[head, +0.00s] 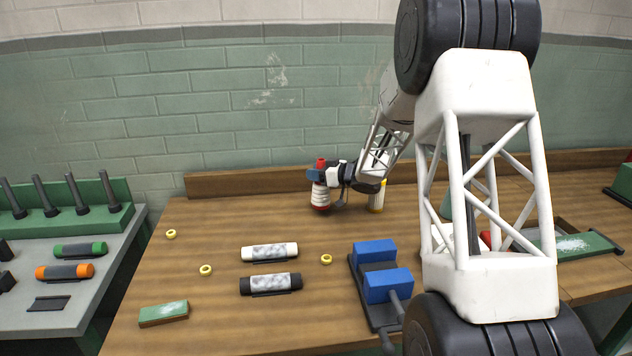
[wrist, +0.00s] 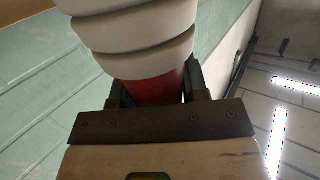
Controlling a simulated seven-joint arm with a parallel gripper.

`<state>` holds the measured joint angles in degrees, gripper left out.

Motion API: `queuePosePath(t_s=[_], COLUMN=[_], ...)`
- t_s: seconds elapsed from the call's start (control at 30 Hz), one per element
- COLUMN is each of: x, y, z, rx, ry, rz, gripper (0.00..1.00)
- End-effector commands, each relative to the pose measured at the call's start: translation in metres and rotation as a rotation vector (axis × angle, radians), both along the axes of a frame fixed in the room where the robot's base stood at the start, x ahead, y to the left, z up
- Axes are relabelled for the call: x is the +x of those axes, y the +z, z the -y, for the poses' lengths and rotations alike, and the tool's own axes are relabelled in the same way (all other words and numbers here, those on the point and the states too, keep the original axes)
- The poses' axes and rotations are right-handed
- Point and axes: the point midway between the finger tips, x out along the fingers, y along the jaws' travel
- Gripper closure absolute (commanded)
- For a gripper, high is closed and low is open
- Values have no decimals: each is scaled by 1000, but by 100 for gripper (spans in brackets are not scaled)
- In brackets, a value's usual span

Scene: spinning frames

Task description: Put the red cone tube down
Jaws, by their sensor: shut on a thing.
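The red cone tube (head: 320,196) is red with white thread wound around it, and it is upright in the head view near the back of the wooden table. My gripper (head: 318,176) is shut on its upper part. In the wrist view the tube (wrist: 150,88) fills the top middle, with its red surface between the fingers of my gripper (wrist: 155,90) and white windings beyond. I cannot tell whether its lower end touches the table.
A yellow-and-white tube (head: 377,197) stands just right of my gripper. A white roll (head: 270,252), a black roll (head: 270,284), yellow rings (head: 205,270) and a blue-padded stand (head: 375,252) are nearer the front. The table (head: 225,225) is clear left of the tube.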

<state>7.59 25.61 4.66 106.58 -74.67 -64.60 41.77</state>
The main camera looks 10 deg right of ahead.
Motion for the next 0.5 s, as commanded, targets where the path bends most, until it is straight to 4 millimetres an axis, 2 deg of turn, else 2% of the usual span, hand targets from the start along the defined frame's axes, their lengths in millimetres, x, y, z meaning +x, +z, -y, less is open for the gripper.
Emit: queuePosePath(t_s=[0.5], x=[4], y=[-3], z=[0], rx=[0], ry=[0], rz=[0], gripper=[82])
